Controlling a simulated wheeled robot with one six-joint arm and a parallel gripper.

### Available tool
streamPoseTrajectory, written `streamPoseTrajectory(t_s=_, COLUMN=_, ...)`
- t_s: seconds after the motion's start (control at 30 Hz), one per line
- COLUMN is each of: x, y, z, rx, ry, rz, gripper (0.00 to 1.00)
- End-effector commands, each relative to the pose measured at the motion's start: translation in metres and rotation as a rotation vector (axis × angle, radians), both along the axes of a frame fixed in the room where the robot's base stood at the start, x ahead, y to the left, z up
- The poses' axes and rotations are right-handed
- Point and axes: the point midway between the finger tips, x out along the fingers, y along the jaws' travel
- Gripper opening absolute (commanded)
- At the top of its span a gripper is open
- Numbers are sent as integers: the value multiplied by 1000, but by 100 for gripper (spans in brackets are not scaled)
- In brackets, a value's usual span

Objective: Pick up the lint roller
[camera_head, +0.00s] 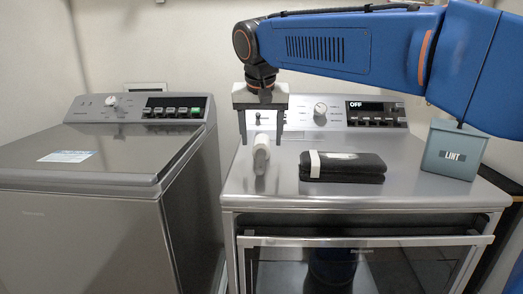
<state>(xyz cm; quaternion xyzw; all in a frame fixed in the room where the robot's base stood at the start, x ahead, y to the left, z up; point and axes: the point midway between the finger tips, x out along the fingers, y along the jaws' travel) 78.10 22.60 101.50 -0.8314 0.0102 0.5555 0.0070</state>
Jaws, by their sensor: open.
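The lint roller (261,153) is a small white cylinder on the metal top of the right-hand machine, lying with its length pointing roughly toward me. My gripper (262,142) points down over it with its two grey fingers apart, one to each side of the roller in the picture. The roller shows between and just below the fingertips. I cannot tell whether the fingertips are level with it or still above and behind it, and no contact is visible.
A dark folded bundle with a white band (342,167) lies right of the roller. A blue-grey LINT bin (454,150) stands at the right edge. The topload washer (92,158) is at left. The machine top's front strip (350,198) is clear.

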Motion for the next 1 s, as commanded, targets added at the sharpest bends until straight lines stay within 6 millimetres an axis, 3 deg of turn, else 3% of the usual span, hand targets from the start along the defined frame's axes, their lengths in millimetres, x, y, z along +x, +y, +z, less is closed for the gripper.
streamPoseTrajectory(t_s=0.23, x=9, y=1, z=-31, rx=-1, ry=1, rz=0, gripper=62)
streamPoseTrajectory(t_s=0.57, x=12, y=1, z=-37, rx=0, ry=0, rz=0, gripper=62)
streamPoseTrajectory(t_s=0.8, x=11, y=1, z=-37, rx=0, ry=0, rz=0, gripper=15)
streamPoseTrajectory(t_s=1.0, x=12, y=1, z=-37, rx=0, ry=0, rz=0, gripper=15)
